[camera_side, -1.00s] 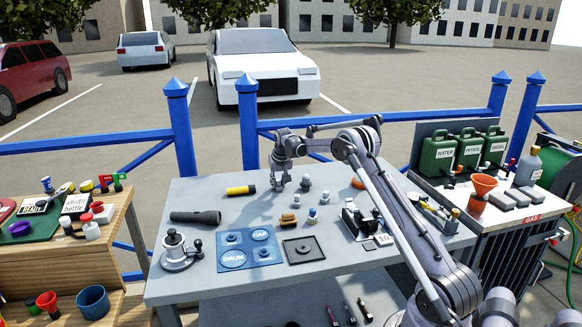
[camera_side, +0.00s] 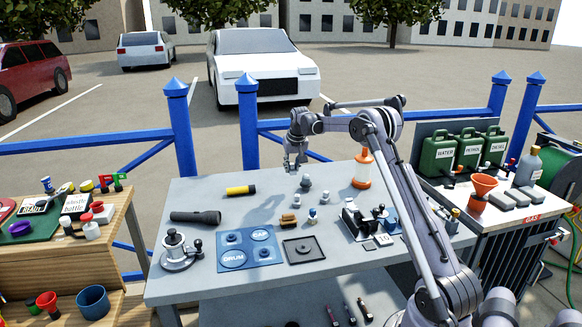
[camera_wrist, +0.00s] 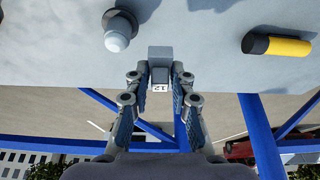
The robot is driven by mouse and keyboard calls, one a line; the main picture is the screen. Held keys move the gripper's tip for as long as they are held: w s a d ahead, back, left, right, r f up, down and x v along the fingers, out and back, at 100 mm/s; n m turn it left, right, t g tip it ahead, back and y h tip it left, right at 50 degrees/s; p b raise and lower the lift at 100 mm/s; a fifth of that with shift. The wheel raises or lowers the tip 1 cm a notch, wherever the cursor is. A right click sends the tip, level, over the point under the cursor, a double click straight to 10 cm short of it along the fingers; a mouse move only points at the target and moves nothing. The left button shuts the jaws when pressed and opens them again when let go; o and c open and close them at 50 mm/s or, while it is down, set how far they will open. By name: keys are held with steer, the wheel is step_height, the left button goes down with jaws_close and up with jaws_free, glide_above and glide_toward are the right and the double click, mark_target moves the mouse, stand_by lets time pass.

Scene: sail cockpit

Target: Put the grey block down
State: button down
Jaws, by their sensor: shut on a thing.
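My gripper (camera_side: 295,163) is raised above the back edge of the grey table in the side view. In the wrist view its two fingers (camera_wrist: 160,78) are shut on a small grey block (camera_wrist: 160,53), which carries a white label reading 12. The block sits between the fingertips, with its far end sticking out beyond them. In that view it overlaps the table's edge. In the side view the block is too small to make out clearly.
A blue fence (camera_side: 183,130) stands behind.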

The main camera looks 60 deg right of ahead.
steer(key=s+d+r, duration=0.3)
steer(key=s+r, duration=0.1)
steer(key=s, duration=0.2)
glide_above(349, 196)
steer(key=a, duration=0.1)
step_height(349, 196, down, 3)
steer(key=f, duration=0.1)
steer(key=s+f, duration=0.1)
steer(key=f, duration=0.1)
steer(key=shift+f, duration=2.45)
steer(key=shift+f, duration=0.1)
steer(key=c, duration=1.2)
jaws_free()
steer(key=shift+o, duration=0.2)
